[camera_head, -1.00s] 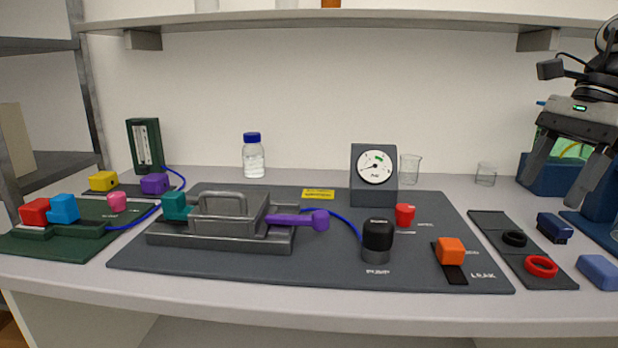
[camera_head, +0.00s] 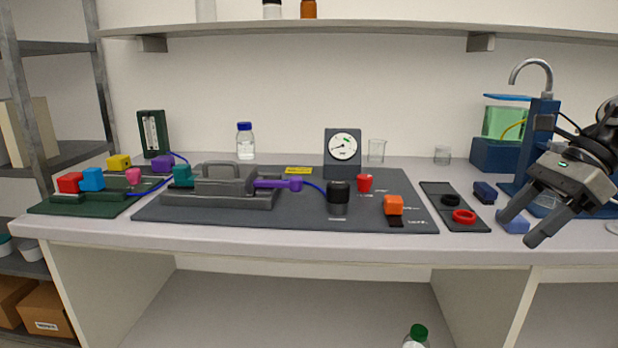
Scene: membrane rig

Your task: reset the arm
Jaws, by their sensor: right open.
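My right gripper (camera_head: 519,228) is at the right of the view, in front of the bench's right part. Its two fingers point down and left, spread apart with nothing between them. It partly covers a blue block (camera_head: 515,224). My left gripper is not in view. The grey membrane rig (camera_head: 222,181) sits on a dark mat (camera_head: 290,218), with a purple lever (camera_head: 278,183) on its right side. A black knob (camera_head: 338,194), a red knob (camera_head: 365,182) and an orange block (camera_head: 393,205) stand on the mat's right half.
A dial gauge (camera_head: 343,147) stands behind the knobs. A dark tray (camera_head: 440,194) holds a black ring (camera_head: 451,200) and a red ring (camera_head: 464,216). A blue stand (camera_head: 542,140) with a tap is at the back right. A green board (camera_head: 60,208) with coloured blocks lies left.

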